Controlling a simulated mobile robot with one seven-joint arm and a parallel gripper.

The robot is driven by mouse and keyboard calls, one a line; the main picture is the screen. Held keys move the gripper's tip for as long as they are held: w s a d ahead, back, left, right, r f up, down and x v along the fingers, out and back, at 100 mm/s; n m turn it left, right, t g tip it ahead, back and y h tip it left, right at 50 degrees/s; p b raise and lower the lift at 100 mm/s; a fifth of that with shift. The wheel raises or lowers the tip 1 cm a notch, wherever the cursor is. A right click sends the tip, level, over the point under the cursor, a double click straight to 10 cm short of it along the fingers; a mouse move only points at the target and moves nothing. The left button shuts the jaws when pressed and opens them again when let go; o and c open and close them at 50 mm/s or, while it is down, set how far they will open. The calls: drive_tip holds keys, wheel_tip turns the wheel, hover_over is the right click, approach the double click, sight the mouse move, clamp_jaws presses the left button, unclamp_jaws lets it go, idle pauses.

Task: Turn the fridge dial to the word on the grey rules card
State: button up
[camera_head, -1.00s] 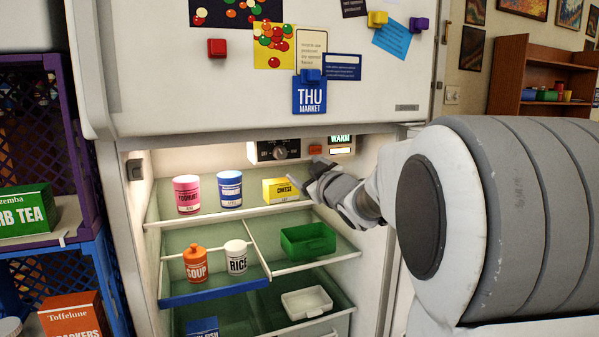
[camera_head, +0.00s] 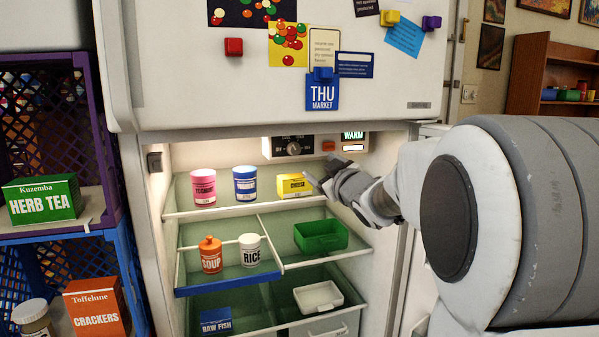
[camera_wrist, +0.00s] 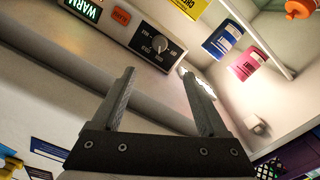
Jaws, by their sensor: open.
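The fridge dial (camera_head: 293,148) is a dark round knob on a black plate, on the panel at the top of the fridge's open compartment. A lit green WARM sign (camera_head: 353,136) is right of the dial. Several cards hang on the upper door; I cannot pick out a grey rules card.
An orange button (camera_head: 328,147) sits between dial and sign. A yellow cheese box (camera_head: 294,184), pink yoghurt tub (camera_head: 203,187) and blue tub (camera_head: 245,184) stand on the top shelf. Crates stand at left.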

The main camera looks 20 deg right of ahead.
drive_tip(key=s+a+f+m+g, duration=0.2)
drive_tip(key=s+a+f+g, duration=0.25)
drive_tip(key=s, duration=0.75)
drive_tip(key=s+a+f+m+g, duration=0.2)
drive_tip(key=s+a+f+g, duration=0.3)
drive_tip(key=s, duration=0.7)
drive_tip(key=s+a+f+m+g, duration=0.25)
drive_tip(key=s+f, duration=0.45)
drive_tip(key=s, duration=0.5)
wheel_tip(320, 180, up, 26)
drive_tip(key=p, duration=2.6)
drive_tip(key=shift+s+f+h, duration=0.15)
drive_tip(key=shift+s+h, duration=0.05)
drive_tip(key=shift+h, duration=0.1)
drive_tip(key=shift+a, duration=0.1)
